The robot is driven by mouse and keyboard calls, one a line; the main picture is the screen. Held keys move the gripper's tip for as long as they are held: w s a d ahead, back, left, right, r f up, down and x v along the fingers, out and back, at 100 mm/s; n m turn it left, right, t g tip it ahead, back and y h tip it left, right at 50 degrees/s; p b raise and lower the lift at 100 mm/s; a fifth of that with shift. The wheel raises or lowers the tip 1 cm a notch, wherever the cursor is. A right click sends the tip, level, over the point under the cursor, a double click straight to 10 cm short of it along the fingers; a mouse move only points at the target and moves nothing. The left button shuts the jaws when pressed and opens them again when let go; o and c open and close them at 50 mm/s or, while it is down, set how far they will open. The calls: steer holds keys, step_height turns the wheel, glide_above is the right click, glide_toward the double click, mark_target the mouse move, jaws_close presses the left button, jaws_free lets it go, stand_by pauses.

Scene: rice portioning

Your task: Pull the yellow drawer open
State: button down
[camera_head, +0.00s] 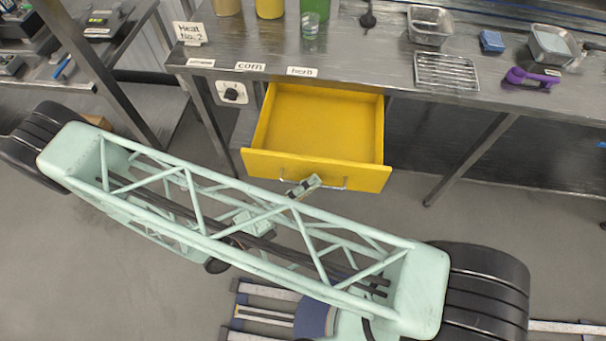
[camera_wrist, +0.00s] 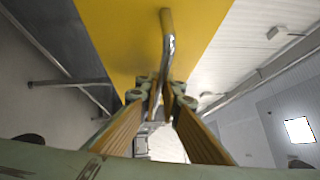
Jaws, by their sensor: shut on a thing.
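The yellow drawer (camera_head: 318,172) stands pulled out from under the steel table and looks empty inside. Its front panel and metal bar handle (camera_head: 335,185) face me. My gripper (camera_head: 303,187) is at the left part of the handle, and my green arm hides some of the area below. In the wrist view, the yellow drawer front (camera_wrist: 125,35) fills the top middle. The handle (camera_wrist: 168,45) runs down between the fingertips of my gripper (camera_wrist: 160,95), which are shut on it.
A table leg (camera_head: 470,160) stands right of the drawer. The floor (camera_head: 560,230) at the right is clear.

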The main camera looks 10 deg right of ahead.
steer(key=shift+s+a, duration=0.1)
steer(key=shift+s, duration=0.25)
steer(key=c, duration=2.9)
jaws_free()
steer(key=shift+o, duration=0.2)
steer(key=shift+a, duration=0.1)
steer(key=v, duration=1.2)
steer(key=shift+r, duration=0.15)
